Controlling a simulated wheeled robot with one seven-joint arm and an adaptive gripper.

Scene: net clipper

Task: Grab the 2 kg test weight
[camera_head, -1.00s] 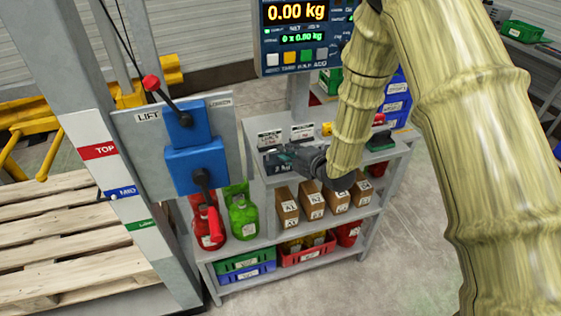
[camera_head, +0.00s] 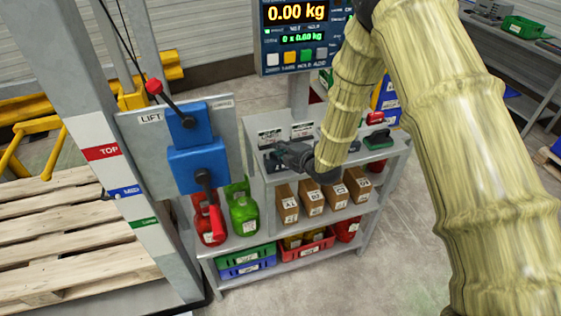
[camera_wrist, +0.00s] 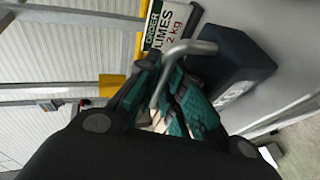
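The test weight (camera_wrist: 236,62) is a dark block with a curved silver handle (camera_wrist: 183,50) and a partly hidden white marking. In the wrist view it stands just beyond my gripper (camera_wrist: 163,98), on the right. The handle crosses in front of the teal finger pads, and its end lies at the gap between them. A light gap shows between the pads, so my gripper looks open; I cannot tell whether it touches the handle. In the head view my gripper (camera_head: 272,157) is low over the left of the bench top, and the weight is hard to make out there.
An order card reading limes 2 kg (camera_wrist: 168,25) stands behind the weight. The grey bench (camera_head: 258,196) holds brown boxes (camera_head: 312,198) on its shelf. A blue lift control (camera_head: 196,165) stands left of the arm. The scale display (camera_head: 296,35) reads 0.00 kg.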

